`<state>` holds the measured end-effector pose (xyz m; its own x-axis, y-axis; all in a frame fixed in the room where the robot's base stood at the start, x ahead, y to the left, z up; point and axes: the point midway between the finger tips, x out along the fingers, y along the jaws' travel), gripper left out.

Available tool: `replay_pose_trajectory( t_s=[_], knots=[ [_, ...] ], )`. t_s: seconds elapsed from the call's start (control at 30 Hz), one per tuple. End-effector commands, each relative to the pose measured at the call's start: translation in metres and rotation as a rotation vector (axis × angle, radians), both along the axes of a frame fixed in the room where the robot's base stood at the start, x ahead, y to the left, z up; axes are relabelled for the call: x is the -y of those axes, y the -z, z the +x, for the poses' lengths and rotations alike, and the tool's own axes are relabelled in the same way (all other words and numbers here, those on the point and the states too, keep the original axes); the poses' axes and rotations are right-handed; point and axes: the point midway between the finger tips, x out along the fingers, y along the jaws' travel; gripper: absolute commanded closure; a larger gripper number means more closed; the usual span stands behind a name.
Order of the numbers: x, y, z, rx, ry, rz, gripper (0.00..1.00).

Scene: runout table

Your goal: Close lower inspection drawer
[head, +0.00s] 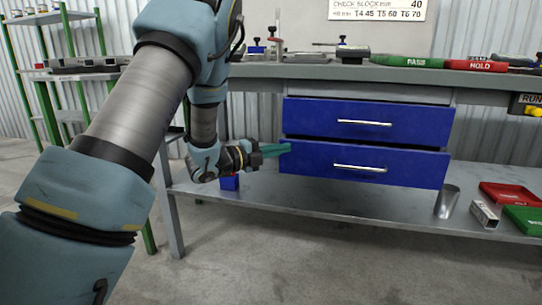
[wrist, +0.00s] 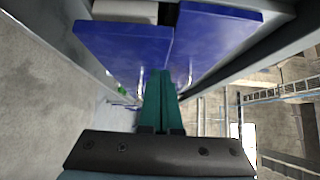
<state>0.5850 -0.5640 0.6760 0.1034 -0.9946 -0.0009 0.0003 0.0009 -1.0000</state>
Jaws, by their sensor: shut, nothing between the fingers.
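The lower drawer (head: 405,168) has a blue front with a silver bar handle. It seems to stand out a little past the upper drawer (head: 312,118); its exact opening is hard to tell. In the wrist view the lower front (wrist: 115,45) is on the left, with a grey part behind its edge, and the upper front (wrist: 215,35) is on the right. My gripper (head: 287,148) has teal fingers, shut and empty, at the left end of the lower front. In the wrist view the fingertips (wrist: 159,75) lie over the fronts; I cannot tell whether they touch.
The grey worktop (head: 420,75) overhangs the drawers and carries tools and green and red markers. The floor in front is clear.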

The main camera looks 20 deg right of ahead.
Motion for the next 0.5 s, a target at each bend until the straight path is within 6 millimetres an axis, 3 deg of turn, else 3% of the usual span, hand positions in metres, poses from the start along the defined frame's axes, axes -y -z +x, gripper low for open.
replay_pose_trajectory(
  t_s=[0.2,0.5],
  knots=[
    [0.0106,-0.0003,0.0117,0.001,0.002,-0.001,1.0],
    [0.0111,-0.0005,0.0127,0.0,0.002,-0.001,1.0]
  ],
)
